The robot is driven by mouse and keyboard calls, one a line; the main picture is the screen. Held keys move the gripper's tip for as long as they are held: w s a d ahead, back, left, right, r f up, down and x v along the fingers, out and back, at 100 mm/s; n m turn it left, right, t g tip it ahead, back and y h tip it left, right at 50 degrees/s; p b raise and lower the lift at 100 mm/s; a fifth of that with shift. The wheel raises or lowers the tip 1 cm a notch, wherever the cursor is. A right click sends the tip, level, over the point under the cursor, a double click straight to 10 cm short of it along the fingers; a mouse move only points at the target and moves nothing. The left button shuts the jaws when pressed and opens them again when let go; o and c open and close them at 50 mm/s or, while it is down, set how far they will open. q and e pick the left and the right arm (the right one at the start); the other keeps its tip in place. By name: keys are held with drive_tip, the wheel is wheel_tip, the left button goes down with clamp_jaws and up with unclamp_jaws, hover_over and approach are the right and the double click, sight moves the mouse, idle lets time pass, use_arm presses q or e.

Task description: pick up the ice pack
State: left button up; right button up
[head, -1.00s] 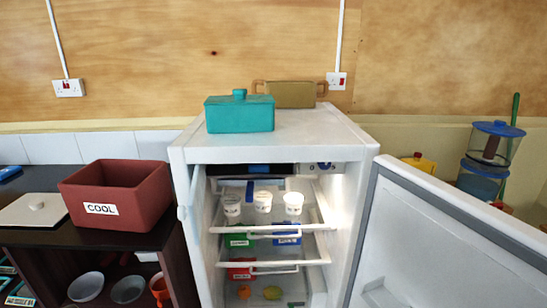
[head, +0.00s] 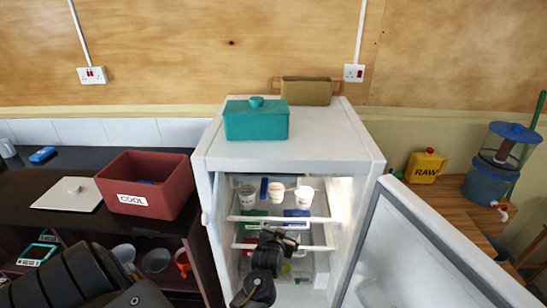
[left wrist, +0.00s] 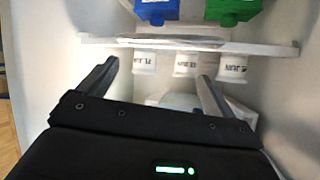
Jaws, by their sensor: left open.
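A small blue upright slab (head: 264,188) stands between the left and middle white cups on the fridge's upper shelf; I cannot tell for certain whether it is the ice pack. My left arm comes in from the lower left. Its gripper (head: 270,238) is in front of the open fridge, below the cups in the picture. In the left wrist view, which is upside down, the gripper (left wrist: 155,88) is open, with nothing between its fingers. Lettered white cups (left wrist: 185,65) are beyond the fingers. The slab cannot be made out there. My right gripper is out of view.
The fridge door (head: 430,255) stands open to the right. Green (head: 253,219) and blue (head: 297,217) boxes are below the cups. A teal lidded box (head: 256,122) is on the fridge. A red COOL box (head: 150,188) and a small blue object (head: 43,154) are on the left counter.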

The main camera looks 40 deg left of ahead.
use_arm(q)
drive_tip(key=w+a+r+n+t+y+p, duration=0.15)
drive_tip(key=a+r, duration=0.25)
drive_tip(key=r, duration=1)
drive_tip(key=w+a+r+n+y, duration=0.1)
drive_tip(key=w+a, duration=0.1)
drive_tip(key=w+a+r+n+y+p, duration=0.1)
drive_tip(key=w+a, duration=0.2)
drive_tip(key=w+a+r+n+y, duration=0.1)
drive_tip(key=w+a, duration=0.1)
drive_tip(key=shift+w+a+r+p, duration=0.25)
drive_tip(key=shift+r+p, duration=0.1)
drive_tip(key=shift+p, duration=0.05)
drive_tip(key=p+x, duration=0.2)
drive_tip(key=x, duration=0.2)
drive_tip(key=shift+a+f, duration=0.1)
drive_tip(key=shift+w+a+f, duration=0.15)
drive_tip(key=shift+w, duration=0.1)
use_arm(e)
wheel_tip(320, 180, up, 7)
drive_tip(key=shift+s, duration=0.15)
use_arm(q)
drive_tip(key=c, duration=1.2)
